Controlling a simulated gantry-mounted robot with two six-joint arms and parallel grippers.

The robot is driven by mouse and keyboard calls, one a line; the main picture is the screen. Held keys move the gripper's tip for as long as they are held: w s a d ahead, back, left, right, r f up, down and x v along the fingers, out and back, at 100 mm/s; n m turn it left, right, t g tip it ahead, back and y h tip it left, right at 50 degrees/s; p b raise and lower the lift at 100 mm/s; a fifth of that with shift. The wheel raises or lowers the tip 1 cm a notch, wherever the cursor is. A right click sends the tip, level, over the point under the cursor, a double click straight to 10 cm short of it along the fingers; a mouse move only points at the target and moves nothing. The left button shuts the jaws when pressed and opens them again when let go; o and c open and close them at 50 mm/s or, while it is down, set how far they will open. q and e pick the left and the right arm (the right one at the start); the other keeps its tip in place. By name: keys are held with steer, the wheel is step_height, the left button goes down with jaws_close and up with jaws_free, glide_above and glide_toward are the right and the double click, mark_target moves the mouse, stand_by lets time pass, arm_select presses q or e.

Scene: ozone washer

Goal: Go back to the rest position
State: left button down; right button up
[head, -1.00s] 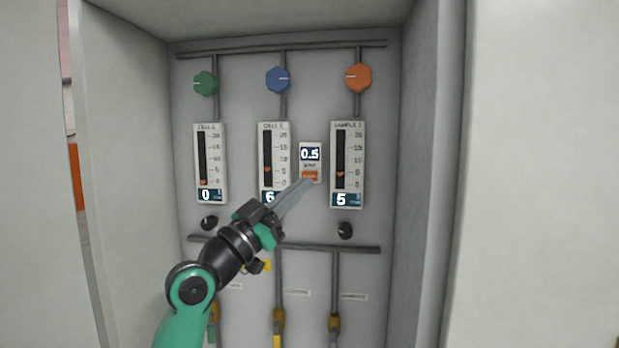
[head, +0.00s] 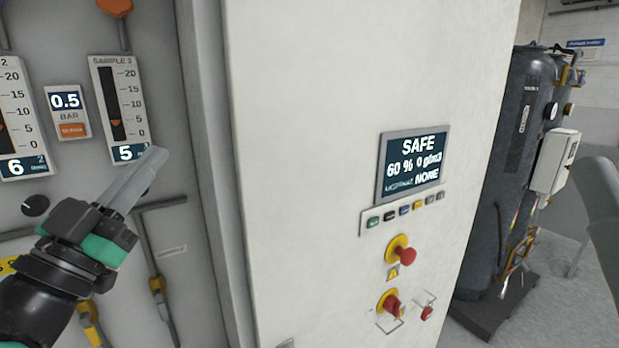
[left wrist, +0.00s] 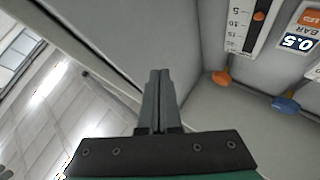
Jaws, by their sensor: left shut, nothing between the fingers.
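My left gripper (head: 137,180) is shut and empty in the head view, in front of the lower part of the right-hand flow meter (head: 119,100) marked SAMPLE, which reads 5. In the left wrist view its two fingers (left wrist: 158,100) lie together with nothing between them. The small pressure display (head: 66,101) reads 0.5 BAR, with an orange button (head: 72,130) below it. Another meter (head: 15,115) at the left edge reads 6.
A white cabinet front (head: 300,150) carries a screen (head: 413,162) reading SAFE, a row of small buttons, a red emergency button (head: 405,255) and a red switch (head: 391,305). A dark tank (head: 525,140) stands to the right. Pipes run below the meters.

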arm_select(q)
steer(key=s+d+r+t+h, duration=0.1)
steer(key=s+d, duration=0.6)
steer(key=s+a+r+n+t+y, duration=0.1)
steer(key=s+n+t+y, duration=0.1)
steer(key=s, duration=0.3)
steer(key=s+a+r+n+t+y, duration=0.1)
steer(key=s+a+r+n+y, duration=0.15)
steer(key=s, duration=0.35)
step_height(320, 180, up, 14)
steer(key=n+y+p, duration=0.1)
steer(key=p, duration=1.4)
steer(key=shift+w+r, duration=0.15)
steer(key=shift+w, duration=0.1)
arm_select(e)
step_height(320, 180, up, 15)
steer(key=shift+r, duration=0.15)
arm_select(q)
steer(key=shift+d+n, duration=0.1)
steer(key=shift+n, duration=0.15)
